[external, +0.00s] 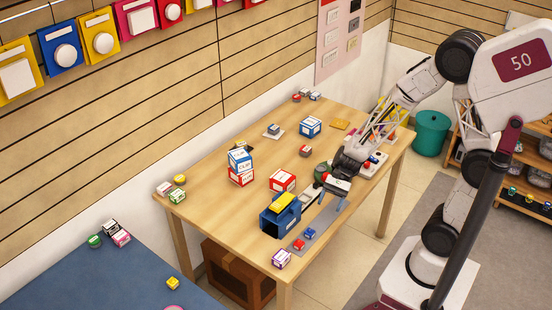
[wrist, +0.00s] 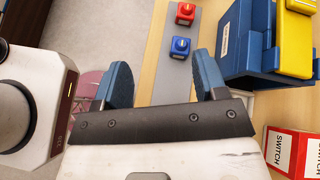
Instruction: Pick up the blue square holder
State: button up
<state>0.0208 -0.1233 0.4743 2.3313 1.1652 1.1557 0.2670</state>
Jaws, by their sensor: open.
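A larger blue open-fronted box (external: 271,222) with a yellow block on top stands left of my gripper and fills the upper right of the wrist view (wrist: 250,45). I cannot tell which of them the task calls the holder. My gripper (wrist: 163,78) is open, its blue fingers apart with nothing between them. It hangs low over the table's right side (external: 330,202).
A small red piece (wrist: 186,13) lies beyond the blue piece on the grey strip (external: 322,222). Red-and-white boxes (external: 283,180) stand behind the blue box. A white device (wrist: 28,110) is close on the wrist view's left. The table's left middle (external: 215,205) is bare.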

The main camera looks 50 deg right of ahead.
aim_at(310, 229)
jog(key=w+f+m, duration=0.1)
jog(key=f, duration=0.1)
jog(key=w+a+f+m+t+y, duration=0.1)
jog(key=m, duration=0.1)
jog(key=w+f+m+y, duration=0.1)
jog(key=f, duration=0.1)
jog(key=shift+a+f+t, duration=0.15)
jog(key=shift+f+t, duration=0.2)
jog(key=shift+t, duration=0.05)
jog(key=shift+a, duration=0.1)
jog(key=shift+x, duration=1.2)
jog(key=shift+x, duration=2.6)
jog(key=shift+s, duration=0.15)
jog(key=shift+c, duration=0.5)
jog(key=c, duration=0.9)
jog(key=shift+r, duration=0.1)
